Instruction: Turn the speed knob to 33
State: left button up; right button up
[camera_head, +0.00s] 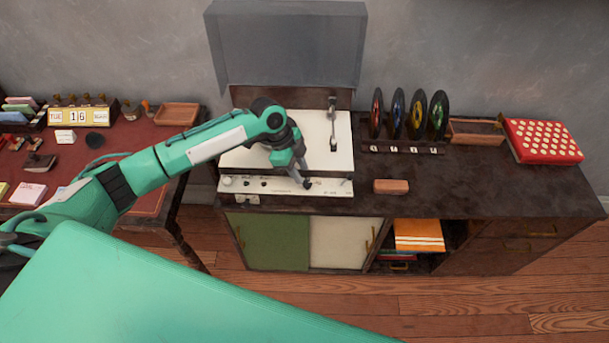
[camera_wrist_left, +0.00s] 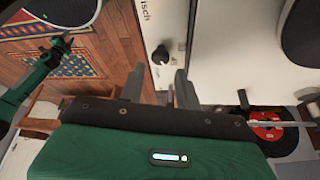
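The record player (camera_head: 240,158) has a white top and a white front control panel (camera_head: 335,187). My left gripper (camera_head: 305,184) points down at the right part of this panel and hides some of it. In the left wrist view a dark round knob (camera_wrist_left: 160,55) with a pointer sits on the white panel, near printed letters. My left gripper (camera_wrist_left: 160,88) is open there. Its two fingers stand apart, with the knob just beyond the gap between them. I see no contact with the knob. The speed markings are too small to read.
The grey lid (camera_head: 288,45) stands open behind. The tonearm (camera_head: 332,120) is on the player's right. A rack of records (camera_head: 400,148), a brown block (camera_head: 391,186) and a red box (camera_head: 543,141) are to the right. Bare cabinet top (camera_head: 470,190) lies between them.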

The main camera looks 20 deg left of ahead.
aim_at(307, 182)
pick_arm(q)
jog(key=x, duration=0.3)
jog(key=shift+d+f, duration=0.1)
jog(key=shift+f, duration=0.05)
jog(key=shift+d+f, duration=0.15)
jog(key=shift+f, duration=0.15)
pick_arm(e)
jog(key=shift+d+r, duration=0.35)
jog(key=shift+r, duration=0.05)
